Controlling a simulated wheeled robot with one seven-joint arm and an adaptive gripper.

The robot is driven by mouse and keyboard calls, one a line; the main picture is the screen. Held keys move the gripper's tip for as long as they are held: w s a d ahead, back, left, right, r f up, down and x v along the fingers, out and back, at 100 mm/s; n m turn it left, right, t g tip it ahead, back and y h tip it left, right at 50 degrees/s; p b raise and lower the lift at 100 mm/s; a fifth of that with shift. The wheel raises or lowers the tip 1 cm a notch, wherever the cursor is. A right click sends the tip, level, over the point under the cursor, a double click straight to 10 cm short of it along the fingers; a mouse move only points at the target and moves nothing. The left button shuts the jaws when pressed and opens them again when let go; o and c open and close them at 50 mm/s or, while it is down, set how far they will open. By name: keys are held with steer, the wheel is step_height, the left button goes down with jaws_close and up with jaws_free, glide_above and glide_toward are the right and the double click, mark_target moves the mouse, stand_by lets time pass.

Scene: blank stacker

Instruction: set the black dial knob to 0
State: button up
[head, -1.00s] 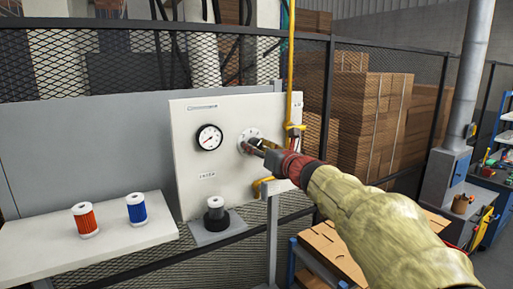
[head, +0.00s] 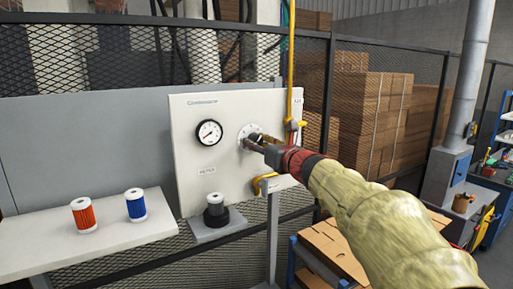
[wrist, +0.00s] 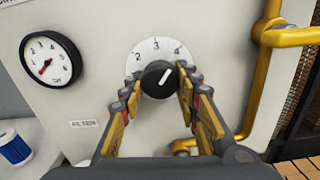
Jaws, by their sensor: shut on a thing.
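The black dial knob (wrist: 158,80) sits on a white round dial plate (wrist: 148,52) on the pale panel. It shows in the wrist view, where its white line points up and right, roughly toward the 4. The numbers 2, 3 and 4 show above the knob; the lower part of the dial, with any 0, is hidden. My gripper (wrist: 160,90) is shut on the knob, with one yellow-padded finger on each side. In the head view my gripper (head: 256,143) reaches the dial plate (head: 249,132) from the right, and the knob is hidden behind the fingers.
A gauge (head: 208,132) with a red needle is left of the dial; the needle points down-left. A yellow pipe (head: 291,60) runs close to my gripper's right. A filter (head: 214,213) stands in a black holder below. Orange (head: 84,217) and blue (head: 136,207) filters stand on the left shelf.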

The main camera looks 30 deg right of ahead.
steer(key=n+b, duration=0.4)
steer(key=b, duration=0.1)
steer(key=shift+f+b, duration=0.2)
steer(key=shift+b, duration=0.1)
steer(key=n+b, duration=0.4)
steer(key=b, duration=0.1)
steer(key=shift+d+n, duration=0.1)
steer(key=shift+n, duration=0.3)
steer(key=n+b, duration=0.4)
steer(key=shift+n+b, duration=0.3)
steer(key=shift+b, duration=0.1)
steer(key=n+b, duration=0.3)
steer(key=shift+d+r+n, duration=0.1)
steer(key=shift+n, duration=0.2)
steer(key=n+b, duration=0.4)
steer(key=shift+n, duration=0.3)
steer(key=n+b, duration=0.3)
steer(key=n, duration=0.1)
steer(key=shift+r, duration=0.1)
steer(key=n+b, duration=0.2)
steer(key=n, duration=0.3)
steer(key=shift+b, duration=0.35)
steer(key=shift+w+n+b, duration=0.1)
steer(key=shift+n+b, duration=0.7)
steer(key=shift+n, duration=1.2)
steer(key=shift+r, duration=0.1)
